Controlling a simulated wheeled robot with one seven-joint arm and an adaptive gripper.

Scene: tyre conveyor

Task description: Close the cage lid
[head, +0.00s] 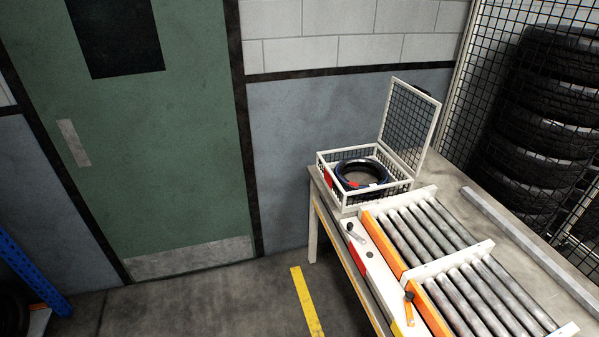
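The cage (327,178) is a white-framed wire basket at the far end of the conveyor table. Its lid (409,122) is a white frame with dark mesh. The lid stands open, raised near upright along the cage's right side. A dark tyre (374,166) with blue on its edge lies inside the cage. A red patch shows on the cage's left side. My gripper is not in view.
The roller conveyor (425,234) with white and orange rails fills the near table (462,198). Small levers stick up along its left side. Stacked tyres (549,115) stand behind mesh fencing at right. A green door (180,150) and open floor lie to the left.

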